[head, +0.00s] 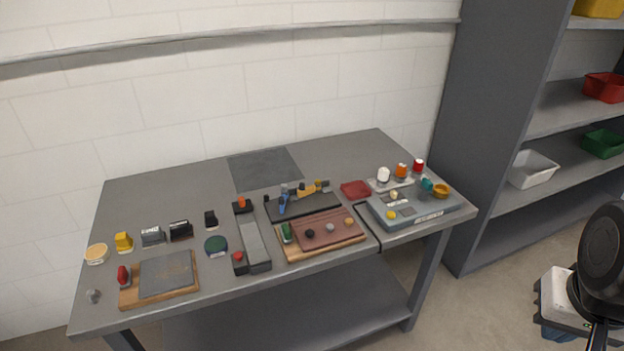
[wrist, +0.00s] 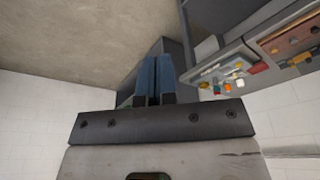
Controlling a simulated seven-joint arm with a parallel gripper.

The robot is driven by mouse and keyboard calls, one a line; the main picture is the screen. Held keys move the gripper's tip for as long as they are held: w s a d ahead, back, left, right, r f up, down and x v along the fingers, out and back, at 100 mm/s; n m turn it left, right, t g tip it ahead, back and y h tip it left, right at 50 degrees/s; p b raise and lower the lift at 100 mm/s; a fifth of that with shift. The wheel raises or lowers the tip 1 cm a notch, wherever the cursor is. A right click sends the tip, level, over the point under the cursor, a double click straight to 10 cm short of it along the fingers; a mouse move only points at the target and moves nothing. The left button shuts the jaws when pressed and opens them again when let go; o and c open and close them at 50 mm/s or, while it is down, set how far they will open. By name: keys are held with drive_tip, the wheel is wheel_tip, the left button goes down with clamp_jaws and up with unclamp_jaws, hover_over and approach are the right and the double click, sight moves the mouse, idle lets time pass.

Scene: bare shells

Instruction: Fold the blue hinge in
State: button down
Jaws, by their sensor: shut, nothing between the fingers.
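The blue hinge (head: 282,206) is small in the head view. It sits on the left part of a black board (head: 318,208) near the middle of the table, and its blue part points toward the front edge. Yellow and grey parts (head: 305,190) sit right of it on the same board. The hinge's exact angle is too small to tell. My gripper (wrist: 154,97) shows in the wrist view, its two blue-grey fingers together and empty. It is far from the hinge; my arm shows at the lower right of the head view.
A wooden board with a brown plate (head: 328,231) lies just in front of the black board. A grey box with knobs (head: 440,208) stands at the right. Shelves (head: 560,120) stand right of the table. The table's back is mostly clear.

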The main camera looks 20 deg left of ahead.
drive_tip(key=c, duration=1.8)
unclamp_jaws()
drive_tip(key=shift+c, duration=0.2)
